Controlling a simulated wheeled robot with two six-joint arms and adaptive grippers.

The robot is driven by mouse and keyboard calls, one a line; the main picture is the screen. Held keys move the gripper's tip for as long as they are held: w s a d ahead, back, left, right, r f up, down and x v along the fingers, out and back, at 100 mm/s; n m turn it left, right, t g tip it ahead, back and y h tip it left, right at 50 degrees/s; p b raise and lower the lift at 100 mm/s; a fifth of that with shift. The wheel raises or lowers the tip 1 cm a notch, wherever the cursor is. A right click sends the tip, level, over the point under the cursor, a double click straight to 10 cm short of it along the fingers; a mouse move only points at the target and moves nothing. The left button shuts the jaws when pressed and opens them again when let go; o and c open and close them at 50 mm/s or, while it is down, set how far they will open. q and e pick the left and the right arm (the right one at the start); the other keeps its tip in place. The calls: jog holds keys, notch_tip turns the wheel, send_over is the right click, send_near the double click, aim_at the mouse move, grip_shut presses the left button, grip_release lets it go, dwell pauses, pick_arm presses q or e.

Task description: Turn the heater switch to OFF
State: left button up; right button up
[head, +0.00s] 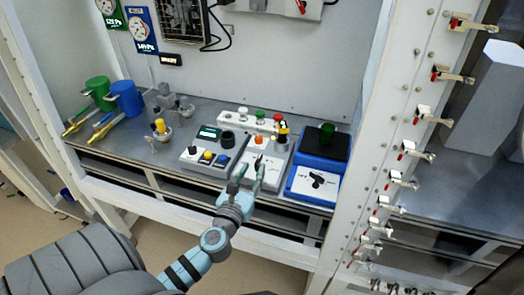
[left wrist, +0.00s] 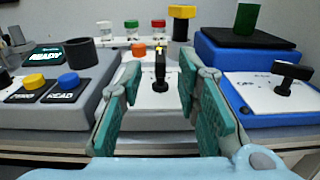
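A grey box with a sloped white front panel (head: 262,177) stands in the middle of the bench and carries an upright black lever-like knob (left wrist: 160,66). Its lettering is too small to read. Another black knob (head: 317,180), turned crosswise, sits on the white front of a blue box (head: 307,192) to its right. I cannot tell from labels which knob is the heater switch. My left gripper (head: 249,171) is open and empty, in front of the middle box. In the left wrist view its teal fingers (left wrist: 158,92) stand either side of the black knob; contact is not visible. My right gripper is out of view.
Left of the middle box is a grey unit (head: 207,152) with a display and yellow and blue buttons. A white strip (head: 252,121) with coloured caps lies behind. A green beaker (head: 327,134) stands on the blue box's black plate. A white post (head: 372,150) with clamps bounds the right.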

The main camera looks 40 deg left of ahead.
aim_at(261, 155)
pick_arm(q)
jog(key=x, duration=0.8)
jog(key=shift+w, duration=0.4)
grip_shut()
